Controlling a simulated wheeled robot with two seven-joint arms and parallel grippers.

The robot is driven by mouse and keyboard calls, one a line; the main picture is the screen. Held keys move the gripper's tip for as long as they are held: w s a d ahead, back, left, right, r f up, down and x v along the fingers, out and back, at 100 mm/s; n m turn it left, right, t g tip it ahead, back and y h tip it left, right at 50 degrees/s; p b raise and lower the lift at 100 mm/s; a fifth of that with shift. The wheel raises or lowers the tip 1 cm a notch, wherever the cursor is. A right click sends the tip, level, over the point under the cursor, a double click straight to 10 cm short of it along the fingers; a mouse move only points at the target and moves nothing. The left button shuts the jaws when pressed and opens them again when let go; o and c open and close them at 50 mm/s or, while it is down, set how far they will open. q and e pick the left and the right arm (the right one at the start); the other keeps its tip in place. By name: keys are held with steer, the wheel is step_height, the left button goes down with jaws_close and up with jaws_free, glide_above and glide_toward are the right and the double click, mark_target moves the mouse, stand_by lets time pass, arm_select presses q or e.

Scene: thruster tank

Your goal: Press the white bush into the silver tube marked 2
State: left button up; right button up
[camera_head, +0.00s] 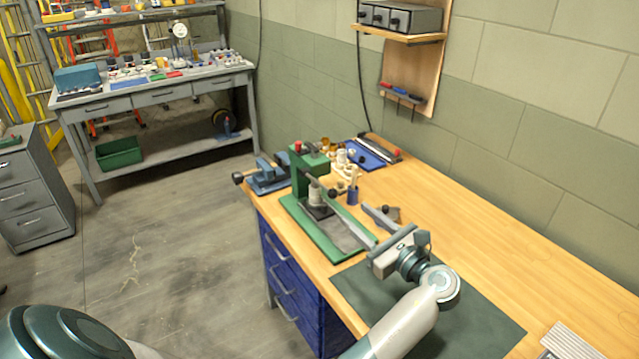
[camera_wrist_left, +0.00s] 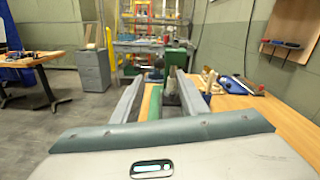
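A pale grey-beige cylinder (camera_head: 316,196) stands upright on a dark block under the ram of a green press (camera_head: 301,172). It also shows beyond my fingers in the wrist view (camera_wrist_left: 170,78). I cannot read any number on it or tell tube from bush there. My right gripper is out of view.
A blue vise (camera_head: 268,175) sits left of the press. A dark green mat (camera_head: 470,325) covers the bench front. The wooden top (camera_head: 480,250) is clear on the right. A ribbed grey block (camera_head: 568,342) lies bottom right.

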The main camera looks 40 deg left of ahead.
arm_select(q)
steer(key=a, duration=0.1)
steer(key=p, duration=0.2)
glide_toward(320, 184)
steer(key=shift+w+a+r, duration=0.1)
steer(key=shift+a, duration=0.05)
steer(key=p+x, duration=0.3)
steer(key=x, duration=0.5)
steer(key=shift+w+a, duration=0.1)
steer(key=shift+a, duration=0.05)
steer(key=shift+w+a, duration=0.25)
steer(key=shift+a, duration=0.45)
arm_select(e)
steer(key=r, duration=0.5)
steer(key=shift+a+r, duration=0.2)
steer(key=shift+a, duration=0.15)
arm_select(q)
steer(key=shift+c, duration=0.6)
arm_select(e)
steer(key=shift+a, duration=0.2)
arm_select(q)
jaws_close()
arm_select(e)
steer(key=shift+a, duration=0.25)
arm_select(q)
steer(key=shift+f, duration=0.2)
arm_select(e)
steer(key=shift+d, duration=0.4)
